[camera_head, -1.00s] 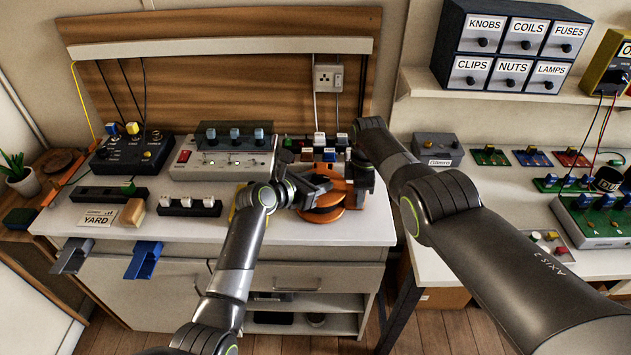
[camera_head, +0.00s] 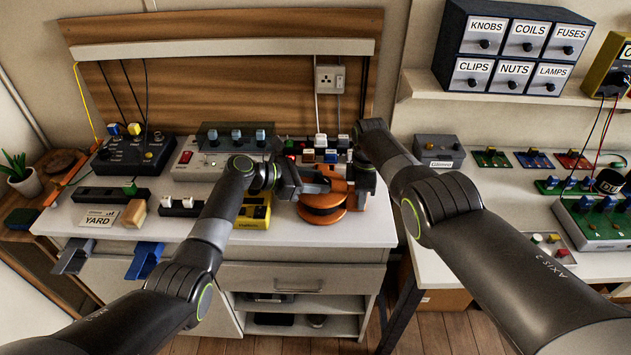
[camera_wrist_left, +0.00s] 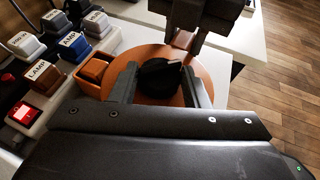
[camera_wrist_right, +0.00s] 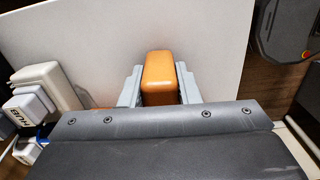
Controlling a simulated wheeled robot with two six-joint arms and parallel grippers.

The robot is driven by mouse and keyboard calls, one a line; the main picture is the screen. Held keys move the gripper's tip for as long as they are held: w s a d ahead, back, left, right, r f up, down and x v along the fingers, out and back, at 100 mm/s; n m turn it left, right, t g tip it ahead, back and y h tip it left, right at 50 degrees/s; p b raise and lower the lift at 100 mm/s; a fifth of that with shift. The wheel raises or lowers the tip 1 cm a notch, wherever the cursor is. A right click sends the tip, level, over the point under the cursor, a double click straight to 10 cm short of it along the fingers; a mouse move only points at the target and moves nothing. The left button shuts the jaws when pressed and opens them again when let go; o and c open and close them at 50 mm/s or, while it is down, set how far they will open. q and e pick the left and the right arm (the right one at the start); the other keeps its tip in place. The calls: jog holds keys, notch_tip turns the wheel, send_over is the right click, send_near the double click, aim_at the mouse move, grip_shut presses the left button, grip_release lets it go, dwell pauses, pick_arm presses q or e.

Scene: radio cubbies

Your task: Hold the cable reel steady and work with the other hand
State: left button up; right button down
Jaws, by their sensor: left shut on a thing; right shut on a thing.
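The orange cable reel (camera_head: 322,214) stands at the right front of the white bench. It has a round disc (camera_wrist_left: 148,58) with a black knob (camera_wrist_left: 160,76) on top. My left gripper (camera_head: 322,180) is over the disc; in the left wrist view its fingers (camera_wrist_left: 160,88) are shut on the black knob. My right gripper (camera_head: 358,178) is at the right side of the reel. In the right wrist view its fingers (camera_wrist_right: 160,85) are shut on an upright orange block (camera_wrist_right: 159,72), which looks like part of the reel. The grippers hide much of the reel's top.
Behind the reel is a row of labelled switches (camera_head: 308,156). A grey control box (camera_head: 222,168) and a yellow device (camera_head: 256,212) lie to the left, the latter partly under my left arm. The bench's front edge is close below the reel. A second bench (camera_head: 450,190) stands at the right.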

pick_arm(q)
jog(key=shift+w+a+f+m+g, duration=0.15)
jog(key=shift+w+a+m+g, duration=0.05)
jog(key=shift+m+g, duration=0.45)
jog(key=shift+m+g+h, duration=0.3)
jog(key=shift+m+g, duration=0.05)
jog(key=o, duration=0.9)
jog(key=shift+o, duration=0.4)
jog(key=v, duration=1.2)
